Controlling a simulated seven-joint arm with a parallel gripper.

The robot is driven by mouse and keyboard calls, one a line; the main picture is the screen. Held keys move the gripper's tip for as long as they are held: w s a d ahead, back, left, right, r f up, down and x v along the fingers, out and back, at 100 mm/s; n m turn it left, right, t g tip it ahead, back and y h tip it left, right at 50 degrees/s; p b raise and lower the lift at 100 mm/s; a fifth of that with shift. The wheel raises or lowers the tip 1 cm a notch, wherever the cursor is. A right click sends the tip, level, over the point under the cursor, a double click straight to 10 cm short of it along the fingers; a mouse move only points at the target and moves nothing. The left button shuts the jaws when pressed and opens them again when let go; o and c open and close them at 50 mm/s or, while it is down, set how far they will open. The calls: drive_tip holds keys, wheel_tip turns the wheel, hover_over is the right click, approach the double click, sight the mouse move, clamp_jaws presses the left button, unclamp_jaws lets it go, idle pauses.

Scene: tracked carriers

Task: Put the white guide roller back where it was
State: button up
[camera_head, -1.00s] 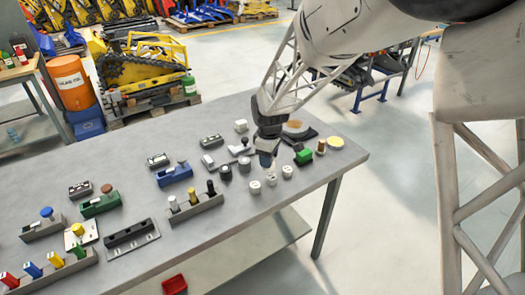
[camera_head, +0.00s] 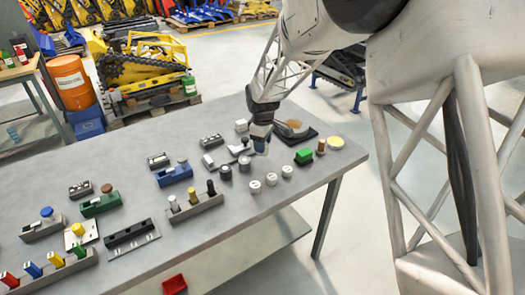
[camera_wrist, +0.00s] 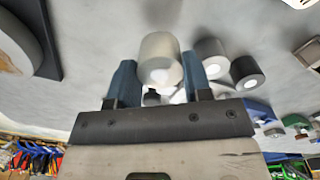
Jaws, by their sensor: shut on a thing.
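My gripper (camera_head: 261,143) has blue fingers and is above the back right part of the grey table. In the wrist view my gripper (camera_wrist: 158,82) is shut on a white guide roller (camera_wrist: 160,50), which sits between the two fingers. In the head view the held white guide roller (camera_head: 260,148) shows only as a small pale patch under the fingertips. Other white rollers (camera_head: 271,179) stand in a short row on the table in front of the gripper.
A dark plate with a tan disc (camera_head: 294,128) lies right of the gripper. A green block (camera_head: 304,156), a gold-brown post (camera_head: 321,146) and a yellow disc (camera_head: 335,142) are near the right edge. A grey rack with posts (camera_head: 194,208) and a blue carrier (camera_head: 175,176) are left.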

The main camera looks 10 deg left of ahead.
drive_tip(key=shift+f, duration=1.75)
drive_tip(key=shift+f, duration=0.1)
drive_tip(key=o, duration=1.1)
drive_tip(key=shift+o, duration=0.2)
wheel_tip(320, 180, up, 12)
drive_tip(key=shift+r, duration=0.1)
